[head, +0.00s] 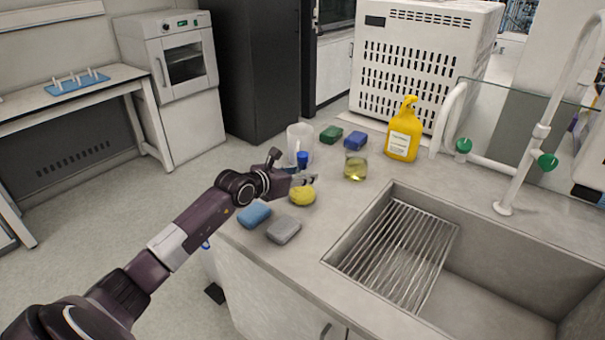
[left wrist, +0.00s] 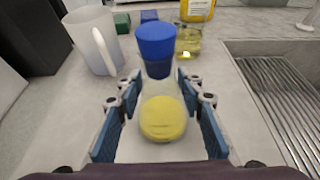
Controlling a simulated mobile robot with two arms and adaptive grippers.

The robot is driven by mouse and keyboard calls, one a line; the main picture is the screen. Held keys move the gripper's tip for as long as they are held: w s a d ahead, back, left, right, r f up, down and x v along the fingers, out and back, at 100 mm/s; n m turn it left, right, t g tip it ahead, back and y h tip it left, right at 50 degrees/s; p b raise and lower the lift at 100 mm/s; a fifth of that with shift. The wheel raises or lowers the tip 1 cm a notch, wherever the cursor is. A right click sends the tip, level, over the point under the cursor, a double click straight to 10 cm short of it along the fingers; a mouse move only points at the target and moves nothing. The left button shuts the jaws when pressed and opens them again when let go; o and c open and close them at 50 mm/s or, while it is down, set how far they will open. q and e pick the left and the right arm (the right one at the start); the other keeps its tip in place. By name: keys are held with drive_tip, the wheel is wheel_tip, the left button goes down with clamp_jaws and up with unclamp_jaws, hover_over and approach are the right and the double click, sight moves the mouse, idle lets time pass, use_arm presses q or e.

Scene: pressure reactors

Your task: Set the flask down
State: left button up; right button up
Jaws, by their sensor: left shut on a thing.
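My left gripper (head: 304,179) is shut on the flask (head: 303,195), a clear vessel with yellow contents at its bottom and a blue cap above the fingers. In the left wrist view the flask (left wrist: 163,118) sits between the two blue-padded fingers (left wrist: 160,110), its blue cap pointing away from the camera. It is over the grey counter (head: 322,222), near the counter's left edge. I cannot tell whether its base touches the surface. My right gripper is not in view.
A white jug (head: 299,140) stands just behind the flask. A beaker of yellow liquid (head: 355,167) and a yellow bottle (head: 404,132) stand to the right. Blue (head: 254,214) and grey (head: 284,230) sponges lie in front. A sink with a rack (head: 400,255) lies right; counter between is clear.

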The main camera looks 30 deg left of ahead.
use_arm(q)
drive_tip(key=shift+r, duration=0.1)
drive_tip(key=o, duration=1.1)
drive_tip(key=shift+o, duration=1.2)
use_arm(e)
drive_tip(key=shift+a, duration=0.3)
use_arm(q)
drive_tip(key=shift+s, duration=0.35)
drive_tip(key=b+v, duration=0.1)
drive_tip(key=v, duration=1)
drive_tip(key=shift+s, duration=0.2)
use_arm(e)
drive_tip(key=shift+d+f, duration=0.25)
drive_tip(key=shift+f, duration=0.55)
